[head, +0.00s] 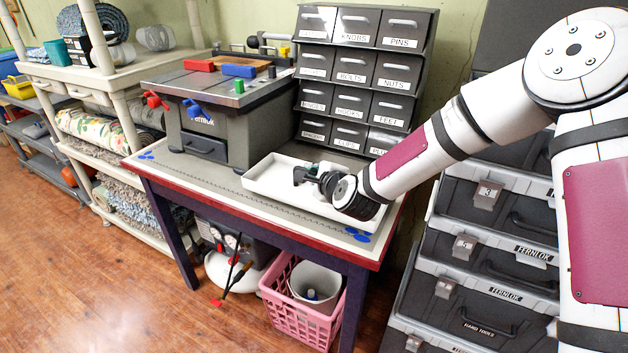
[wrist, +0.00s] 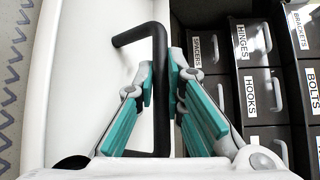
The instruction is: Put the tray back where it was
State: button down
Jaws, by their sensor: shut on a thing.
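A shallow white tray (head: 262,179) lies on the bench (head: 225,178), in front of the drawer cabinet. My gripper (head: 304,175) is over the tray, reaching in from the right; the wrist hides part of it. In the wrist view, the teal-padded fingers of my gripper (wrist: 163,75) are closed around a black bar handle (wrist: 137,36). The white tray floor (wrist: 90,60) spreads to the left of and beneath the handle. Whether the tray touches the bench or is slightly raised I cannot tell.
The labelled drawer cabinet (head: 359,75) stands close behind the tray. A grey bench machine (head: 215,110) with red and blue clamps is on its left. Dark stacked toolboxes (head: 480,250) stand at the right. A pink basket (head: 300,305) is beneath the bench. The bench's front strip is clear.

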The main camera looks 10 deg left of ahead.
jog(key=shift+f, duration=0.85)
jog(key=shift+f+b, duration=0.2)
jog(key=shift+b, duration=0.1)
jog(key=c, duration=1.7)
grip_release()
jog(key=shift+o, duration=0.2)
jog(key=shift+r, duration=0.25)
jog(key=p+v, duration=0.2)
jog(key=v, duration=1)
jog(key=shift+f, duration=0.1)
